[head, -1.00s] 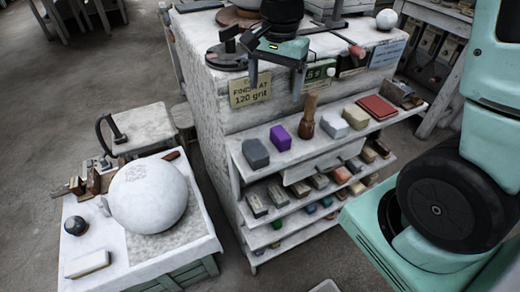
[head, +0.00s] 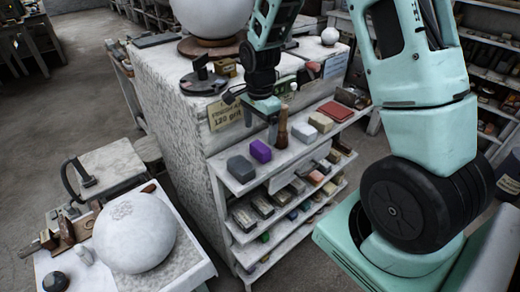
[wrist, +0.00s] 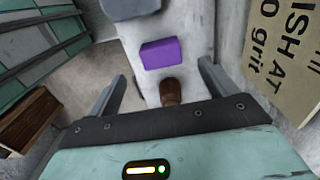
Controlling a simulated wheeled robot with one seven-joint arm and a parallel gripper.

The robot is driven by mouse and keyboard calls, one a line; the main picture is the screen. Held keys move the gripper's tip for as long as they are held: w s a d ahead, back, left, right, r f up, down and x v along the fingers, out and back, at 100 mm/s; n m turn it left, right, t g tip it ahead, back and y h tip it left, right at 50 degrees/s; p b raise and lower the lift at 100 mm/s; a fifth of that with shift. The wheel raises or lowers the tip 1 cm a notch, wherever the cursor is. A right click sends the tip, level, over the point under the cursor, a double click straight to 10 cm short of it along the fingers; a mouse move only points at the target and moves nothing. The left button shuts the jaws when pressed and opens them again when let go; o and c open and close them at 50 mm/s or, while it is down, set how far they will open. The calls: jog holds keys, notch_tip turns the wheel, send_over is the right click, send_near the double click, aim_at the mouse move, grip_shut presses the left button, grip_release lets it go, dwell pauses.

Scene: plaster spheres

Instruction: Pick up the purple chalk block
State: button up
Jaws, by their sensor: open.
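The purple chalk block (head: 261,151) lies on the top shelf of the white shelf unit, between a dark grey block (head: 241,169) and an upright wooden mallet (head: 283,128). My gripper (head: 261,128) is open and empty, above and just behind the purple block. In the wrist view the purple block (wrist: 161,53) lies ahead of the open fingers (wrist: 160,88), apart from them. The mallet's rounded end (wrist: 171,92) shows between the fingers, at a depth I cannot tell. The grey block (wrist: 130,8) is partly cut off at the top.
Paler blocks (head: 320,121) and a red block (head: 336,111) lie farther right on the shelf (head: 228,180). A paper sign (head: 226,114) hangs close behind my gripper. A low table with a large white sphere (head: 134,232) stands at the left.

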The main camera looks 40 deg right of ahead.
aim_at(260, 146)
jog(key=shift+w+d+f+p, duration=0.1)
jog(key=shift+f+p, duration=0.55)
jog(key=shift+f, duration=1.45)
jog(key=shift+d+f+p, duration=0.1)
jog(key=shift+f+p, duration=0.5)
jog(key=shift+f, duration=1.5)
jog(key=c, duration=1.2)
jog(key=shift+r, duration=0.1)
notch_tip(260, 146, up, 10)
jog(key=shift+f+b, duration=0.1)
jog(key=shift+b, duration=1.05)
jog(key=shift+o, duration=1.1)
